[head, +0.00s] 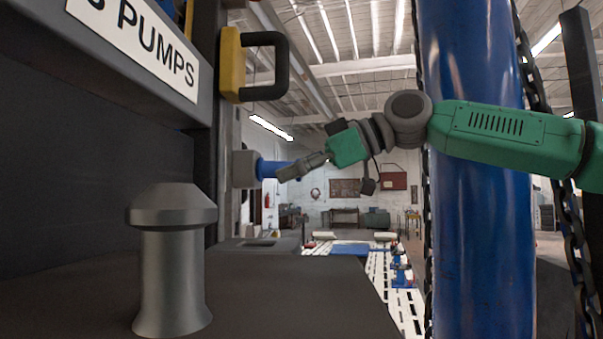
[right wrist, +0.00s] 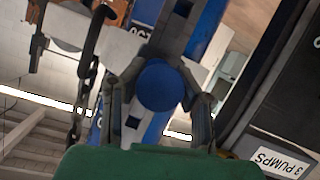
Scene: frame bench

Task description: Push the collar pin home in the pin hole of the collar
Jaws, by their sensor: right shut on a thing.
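The blue collar pin (head: 270,169) lies level, its left end against a grey block, which looks like the collar (head: 242,169), on the side of the dark upright. How deep the pin sits in the hole is hidden. My right gripper (head: 301,166) comes from the right and is shut on the pin's right end. In the right wrist view the pin's round blue end (right wrist: 160,85) shows between the two fingers. The pin hole itself is not visible. My left gripper is not in view.
A grey flared post (head: 172,262) stands on the dark bench top at front left. A yellow bracket with a black handle (head: 262,66) is above the collar. A thick blue column (head: 475,230) and hanging chains stand at right, behind my arm. A "PUMPS" sign (head: 140,38) is upper left.

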